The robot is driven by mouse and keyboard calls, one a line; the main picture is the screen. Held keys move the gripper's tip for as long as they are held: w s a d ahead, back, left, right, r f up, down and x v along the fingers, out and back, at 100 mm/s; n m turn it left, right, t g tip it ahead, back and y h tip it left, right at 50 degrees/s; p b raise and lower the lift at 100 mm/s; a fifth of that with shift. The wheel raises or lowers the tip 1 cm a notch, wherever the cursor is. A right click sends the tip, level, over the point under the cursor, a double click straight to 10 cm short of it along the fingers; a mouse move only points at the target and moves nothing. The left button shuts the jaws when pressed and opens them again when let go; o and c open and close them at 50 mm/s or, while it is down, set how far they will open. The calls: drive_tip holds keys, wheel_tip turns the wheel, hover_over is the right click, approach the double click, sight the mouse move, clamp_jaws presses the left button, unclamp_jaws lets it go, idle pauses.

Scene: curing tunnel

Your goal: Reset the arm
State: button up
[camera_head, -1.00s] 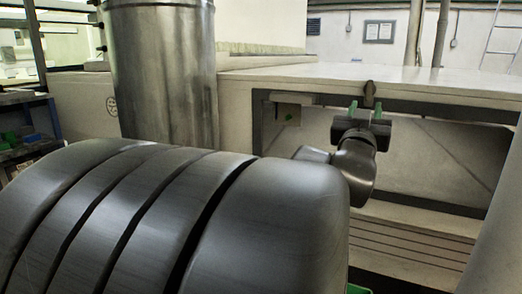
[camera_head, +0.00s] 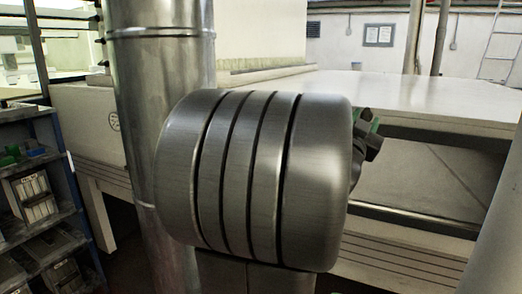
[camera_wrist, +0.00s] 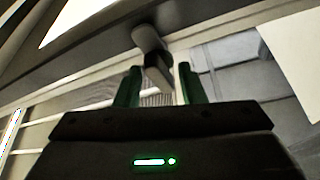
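My gripper (camera_wrist: 159,68) shows in the wrist view with its two green fingers spread apart. I see nothing clamped between them. A light and dark knob-like part (camera_wrist: 152,50) shows beyond the fingertips; I cannot tell how far off it is. In the head view my gripper (camera_head: 368,123) is mostly hidden behind my large dark grey arm link, with only a little dark body and green showing at the link's right side, by the opening of the pale machine (camera_head: 430,90).
A metal pipe (camera_head: 165,70) stands upright behind my arm at the left. A shelf rack (camera_head: 45,190) with bins is at the far left. Another pale pipe (camera_head: 490,210) rises at the right edge. The machine's flat top is clear.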

drive_tip(key=m+p, duration=0.1)
drive_tip(key=m, duration=0.1)
drive_tip(key=m+g+h+p, duration=0.1)
drive_tip(key=m+p, duration=0.1)
drive_tip(key=m+g+p, duration=0.1)
drive_tip(key=p, duration=0.1)
drive_tip(key=shift+a+r+m+h, duration=0.1)
drive_tip(key=shift+r+m+h, duration=0.2)
drive_tip(key=shift+r+m, duration=0.1)
drive_tip(key=shift+f+m+g+p, duration=0.2)
drive_tip(key=shift+m+g+p, duration=0.6)
drive_tip(key=shift+m+p, duration=0.55)
drive_tip(key=shift+f+m, duration=0.1)
drive_tip(key=shift+m, duration=0.15)
